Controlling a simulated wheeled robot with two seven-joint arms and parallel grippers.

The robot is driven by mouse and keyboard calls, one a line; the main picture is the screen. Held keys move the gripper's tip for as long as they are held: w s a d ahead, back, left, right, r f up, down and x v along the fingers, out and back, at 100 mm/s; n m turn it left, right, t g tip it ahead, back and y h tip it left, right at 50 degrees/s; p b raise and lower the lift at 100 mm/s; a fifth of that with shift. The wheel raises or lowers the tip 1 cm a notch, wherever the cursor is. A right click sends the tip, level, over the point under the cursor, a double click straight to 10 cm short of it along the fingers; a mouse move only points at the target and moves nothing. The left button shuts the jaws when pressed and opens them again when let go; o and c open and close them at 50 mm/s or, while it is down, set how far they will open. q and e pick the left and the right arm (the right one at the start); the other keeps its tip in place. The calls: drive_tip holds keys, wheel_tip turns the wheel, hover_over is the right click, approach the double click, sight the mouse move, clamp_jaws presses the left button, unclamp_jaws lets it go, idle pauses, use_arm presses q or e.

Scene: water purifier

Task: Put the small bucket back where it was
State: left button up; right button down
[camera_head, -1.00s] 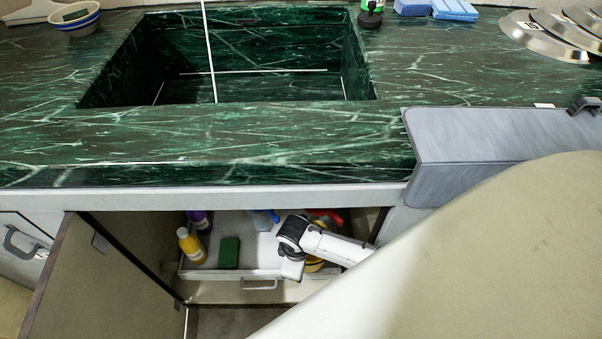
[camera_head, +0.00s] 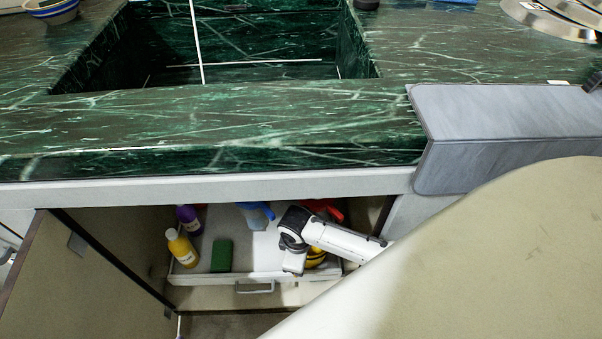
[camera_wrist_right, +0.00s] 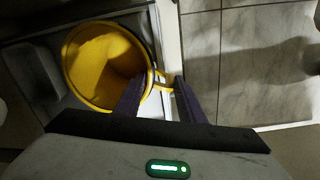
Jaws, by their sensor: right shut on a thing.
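The small yellow bucket (camera_wrist_right: 105,62) shows from above in the right wrist view, its round opening facing up. My right gripper (camera_wrist_right: 160,92) is shut on the yellow tab at the bucket's rim. In the head view only a yellow part of the bucket (camera_head: 317,257) shows behind my white right wrist, over the right end of the pull-out tray (camera_head: 215,279) under the sink. Whether the bucket's bottom touches the tray is hidden. My left gripper is in neither view.
The tray holds a yellow bottle (camera_head: 181,249), a purple bottle (camera_head: 189,219), a green sponge (camera_head: 221,256), a blue-topped spray bottle (camera_head: 256,214) and a red item (camera_head: 325,207). An open cabinet door (camera_head: 75,275) stands left. The green counter (camera_head: 230,125) overhangs the cabinet.

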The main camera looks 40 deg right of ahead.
drive_tip(key=shift+f, duration=0.15)
drive_tip(key=c, duration=1.2)
unclamp_jaws()
drive_tip(key=shift+o, duration=0.2)
use_arm(q)
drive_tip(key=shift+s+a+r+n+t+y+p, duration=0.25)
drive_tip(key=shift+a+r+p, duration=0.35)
drive_tip(key=shift+p, duration=0.4)
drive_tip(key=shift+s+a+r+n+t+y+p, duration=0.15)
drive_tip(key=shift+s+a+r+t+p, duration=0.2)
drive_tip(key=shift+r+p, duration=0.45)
use_arm(e)
wheel_tip(320, 180, up, 8)
drive_tip(key=shift+s+a, duration=0.2)
drive_tip(key=shift+a, duration=0.1)
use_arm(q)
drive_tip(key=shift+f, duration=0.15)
use_arm(e)
drive_tip(key=shift+f, duration=0.1)
